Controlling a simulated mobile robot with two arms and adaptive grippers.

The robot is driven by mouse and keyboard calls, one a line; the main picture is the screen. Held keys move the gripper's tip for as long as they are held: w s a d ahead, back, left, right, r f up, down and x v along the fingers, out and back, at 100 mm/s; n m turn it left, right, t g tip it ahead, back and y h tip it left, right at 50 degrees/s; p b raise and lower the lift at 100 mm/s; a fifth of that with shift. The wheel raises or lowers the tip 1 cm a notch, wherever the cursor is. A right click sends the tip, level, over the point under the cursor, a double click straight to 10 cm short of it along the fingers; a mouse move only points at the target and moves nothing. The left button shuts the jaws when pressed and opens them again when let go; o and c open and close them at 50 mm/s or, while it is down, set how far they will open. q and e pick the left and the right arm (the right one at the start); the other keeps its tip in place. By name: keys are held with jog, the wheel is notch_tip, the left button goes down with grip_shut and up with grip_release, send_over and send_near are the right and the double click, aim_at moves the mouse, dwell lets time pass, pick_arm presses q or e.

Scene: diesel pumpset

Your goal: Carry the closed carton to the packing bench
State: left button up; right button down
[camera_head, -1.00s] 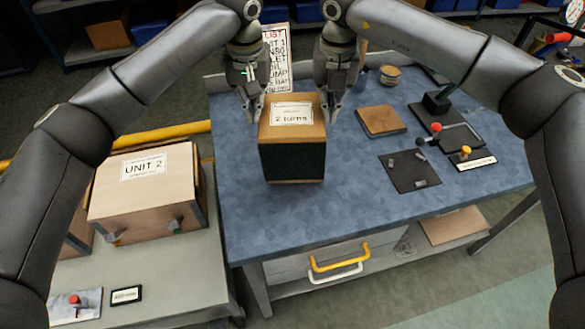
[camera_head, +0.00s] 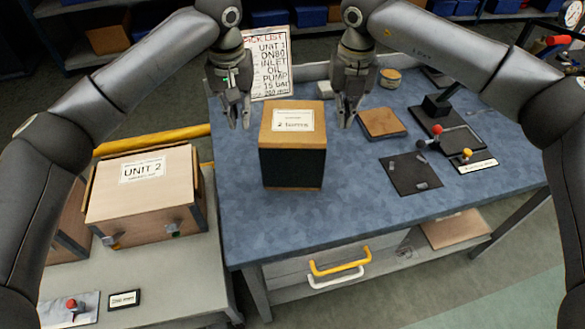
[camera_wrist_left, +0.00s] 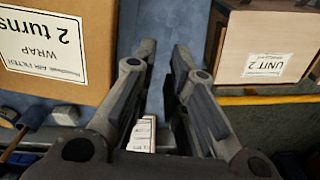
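The closed carton (camera_head: 292,155), brown on top with dark sides and a white "2 turns" label, stands upright on the blue bench top (camera_head: 345,220). The left wrist view shows its labelled top (camera_wrist_left: 60,35), reading "WRAP 2 turns". My left gripper (camera_head: 238,124) is just left of the carton's far part, apart from it, with its fingers slightly apart and nothing between them. My right gripper (camera_head: 346,122) is just right of the carton, apart from it; its fingers also look slightly apart and empty. The carton's underside and far side are hidden.
A "UNIT 2" box (camera_head: 145,195) stands on a grey table at left. A pick list sign (camera_head: 270,65) stands behind the carton. A brown block (camera_head: 382,123), a dark mat (camera_head: 410,174) and a lever device (camera_head: 440,105) lie right. The bench front is clear.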

pick_arm(q)
jog(key=shift+a, duration=0.1)
pick_arm(e)
jog(key=c, duration=2.2)
grip_release()
jog(key=shift+d, duration=0.1)
jog(key=o, duration=0.4)
jog(key=shift+o, duration=0.2)
pick_arm(q)
notch_tip(320, 180, up, 12)
jog(key=shift+s, duration=0.4)
pick_arm(e)
notch_tip(320, 180, up, 12)
jog(key=shift+s, duration=0.4)
pick_arm(q)
jog(key=shift+f, duration=0.15)
pick_arm(e)
jog(key=shift+f, duration=0.1)
